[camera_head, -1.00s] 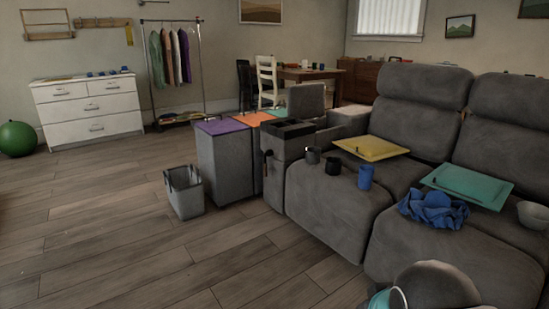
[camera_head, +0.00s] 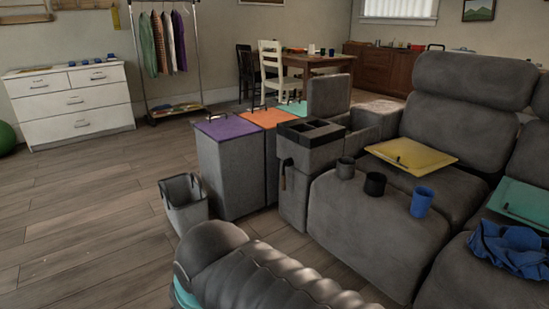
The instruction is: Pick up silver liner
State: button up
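A small grey, silvery open-topped bin (camera_head: 184,207) stands upright on the wooden floor, left of the grey boxes. A dark strip or handle shows at its rim; I cannot tell whether a separate liner sits inside it. Nothing else in view is clearly a silver liner. A dark grey, ribbed part of my own arm crosses the bottom middle, in front of and to the right of the bin in the picture. My gripper's fingertips do not show.
Grey boxes with purple (camera_head: 226,128), orange (camera_head: 262,118) and teal lids stand beside the grey sofa (camera_head: 365,230). The sofa holds cups, a yellow tray (camera_head: 411,156) and a blue cloth (camera_head: 510,247). Floor left of the bin is clear up to the white dresser (camera_head: 72,105).

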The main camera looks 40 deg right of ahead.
aim_at(345, 166)
jog(key=u, duration=0.05)
jog(key=i, duration=1.75)
jog(key=z, duration=0.75)
jog(key=i, duration=0.95)
jog(key=z, duration=1.6)
jog(key=i, duration=0.55)
jog(key=z, duration=0.5)
